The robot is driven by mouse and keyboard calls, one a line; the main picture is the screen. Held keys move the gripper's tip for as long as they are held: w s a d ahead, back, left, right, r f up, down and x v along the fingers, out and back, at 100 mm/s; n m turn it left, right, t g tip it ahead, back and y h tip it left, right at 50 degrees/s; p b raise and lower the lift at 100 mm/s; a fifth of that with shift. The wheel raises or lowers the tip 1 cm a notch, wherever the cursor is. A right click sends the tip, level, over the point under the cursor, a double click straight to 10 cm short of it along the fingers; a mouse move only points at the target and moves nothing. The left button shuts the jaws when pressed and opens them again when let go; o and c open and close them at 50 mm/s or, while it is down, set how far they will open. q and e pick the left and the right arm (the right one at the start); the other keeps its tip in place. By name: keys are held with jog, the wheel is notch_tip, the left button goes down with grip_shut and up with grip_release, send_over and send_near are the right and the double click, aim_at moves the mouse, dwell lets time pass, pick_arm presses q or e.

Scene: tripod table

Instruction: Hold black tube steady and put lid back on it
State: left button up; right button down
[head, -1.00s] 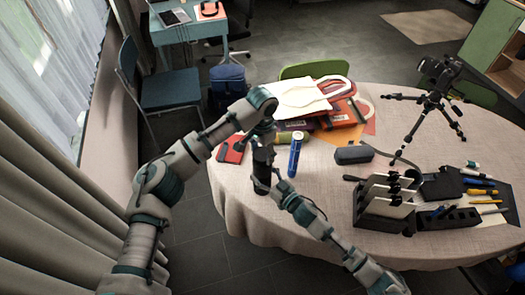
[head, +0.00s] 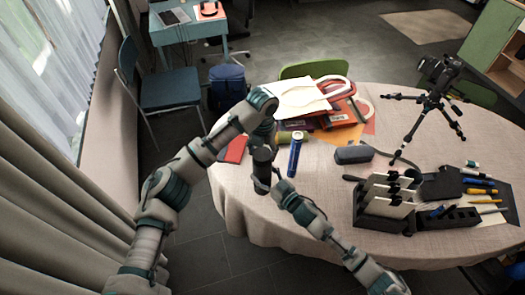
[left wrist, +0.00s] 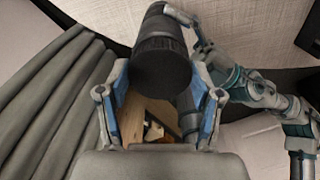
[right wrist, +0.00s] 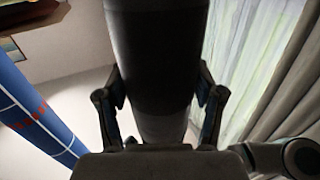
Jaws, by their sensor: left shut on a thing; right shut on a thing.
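The black tube (head: 262,183) stands roughly upright at the table's left front edge in the head view. My right gripper (head: 279,188) is shut on its side. In the right wrist view the tube (right wrist: 155,50) fills the space between the fingers. My left gripper (head: 262,140) is above the tube, shut on the dark ridged lid. In the left wrist view the lid (left wrist: 161,68) is between the blue-edged fingers, in line with the tube (left wrist: 158,28) beyond it. Lid and tube look together there, but I cannot tell whether the lid is fully seated.
A blue tube (head: 295,155) stands close to the right of the black tube. A dark case (head: 354,155), an organizer (head: 385,203) and a camera tripod (head: 430,110) are farther right. Books and bags (head: 320,105) lie behind. The table's front left edge is near.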

pick_arm(q)
jog(key=m, duration=0.3)
jog(key=o, duration=0.9)
jog(key=shift+r, duration=2.3)
